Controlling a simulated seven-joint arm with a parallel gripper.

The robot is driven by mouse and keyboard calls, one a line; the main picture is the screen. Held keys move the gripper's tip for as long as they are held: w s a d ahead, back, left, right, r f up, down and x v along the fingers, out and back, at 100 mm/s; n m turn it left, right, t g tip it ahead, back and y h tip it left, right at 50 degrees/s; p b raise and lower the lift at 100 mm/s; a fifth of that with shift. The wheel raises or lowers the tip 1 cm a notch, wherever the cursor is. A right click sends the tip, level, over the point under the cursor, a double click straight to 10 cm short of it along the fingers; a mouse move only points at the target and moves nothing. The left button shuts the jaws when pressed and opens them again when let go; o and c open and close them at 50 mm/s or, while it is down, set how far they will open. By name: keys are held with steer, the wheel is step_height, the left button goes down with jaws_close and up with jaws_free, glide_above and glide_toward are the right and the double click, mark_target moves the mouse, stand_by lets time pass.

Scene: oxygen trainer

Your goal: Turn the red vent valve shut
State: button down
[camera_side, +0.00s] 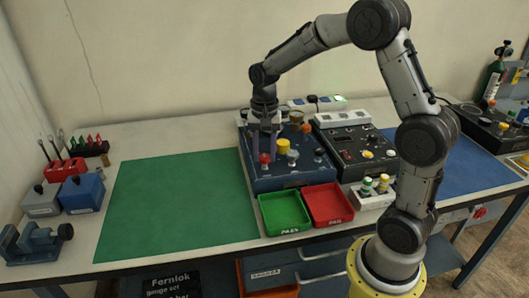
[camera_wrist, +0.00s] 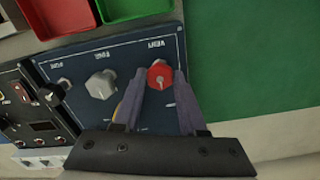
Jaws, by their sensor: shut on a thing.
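The red vent valve (camera_wrist: 160,74) is a faceted red knob with a pale pointer mark, on the blue trainer panel (camera_wrist: 125,55). In the wrist view the word VENT shows upside down beside it. My gripper (camera_wrist: 159,82) has one finger on each side of the red knob and is shut on it. In the side view my gripper (camera_side: 264,154) points down over the front left of the panel, and the red knob (camera_side: 265,159) shows between the fingertips. The fingers hide part of the knob's sides.
Green (camera_side: 285,212) and red (camera_side: 328,204) trays lie in front of the panel. A black-faced unit (camera_side: 355,150) is to the right. The green mat (camera_side: 175,205) is clear.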

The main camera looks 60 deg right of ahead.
mark_target(264, 156)
steer(key=shift+r, duration=0.1)
steer(key=shift+c, duration=2.3)
jaws_free()
step_height(264, 156, up, 14)
